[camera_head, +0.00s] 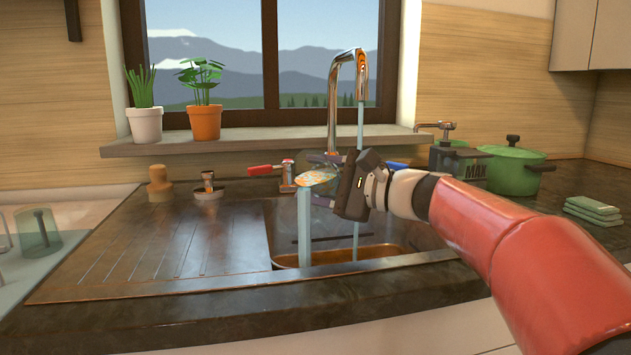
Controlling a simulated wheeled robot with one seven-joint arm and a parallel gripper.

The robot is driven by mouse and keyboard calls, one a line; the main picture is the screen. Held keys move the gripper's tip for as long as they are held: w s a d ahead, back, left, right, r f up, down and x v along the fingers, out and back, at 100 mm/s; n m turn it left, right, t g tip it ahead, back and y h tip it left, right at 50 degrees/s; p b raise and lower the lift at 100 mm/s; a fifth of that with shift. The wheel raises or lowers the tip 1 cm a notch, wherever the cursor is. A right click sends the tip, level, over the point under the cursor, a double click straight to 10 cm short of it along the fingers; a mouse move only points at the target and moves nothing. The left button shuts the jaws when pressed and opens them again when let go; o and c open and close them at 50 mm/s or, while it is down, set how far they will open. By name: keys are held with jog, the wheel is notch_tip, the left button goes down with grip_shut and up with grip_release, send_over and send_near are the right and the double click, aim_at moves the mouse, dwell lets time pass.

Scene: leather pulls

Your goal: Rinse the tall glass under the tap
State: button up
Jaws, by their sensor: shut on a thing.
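The tap (337,95) arches up behind the sink (400,254), and a stream of water (359,125) runs from its spout. My gripper (324,180) is over the sink, its purple fingers closed around a clear glass (316,178). The glass appears tilted, its rounded end facing me. A wider column of water (305,225) falls from the glass into the sink. My gripper's dark body hides part of the tap stream, so I cannot tell whether that stream enters the glass.
A red tap lever (268,170) and a blue one (397,165) flank the tap. A ribbed drainboard (165,245) lies left, mostly clear. Another clear vessel (38,232) stands far left. A green pot (512,170) and folded green cloths (594,210) are right. Potted plants (205,122) stand on the sill.

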jog(key=n+b, duration=0.3)
jog(key=shift+f+n, duration=0.25)
jog(key=shift+n, duration=0.05)
jog(key=shift+n+b, duration=0.65)
jog(key=shift+n, duration=0.35)
jog(key=n+b, duration=0.2)
jog(key=n, duration=0.1)
jog(key=shift+r, duration=0.15)
jog(key=n+b, duration=0.2)
jog(key=shift+b, duration=0.35)
jog(key=shift+r+n+b, duration=0.45)
jog(key=shift+n+b, duration=0.3)
jog(key=shift+n, duration=0.45)
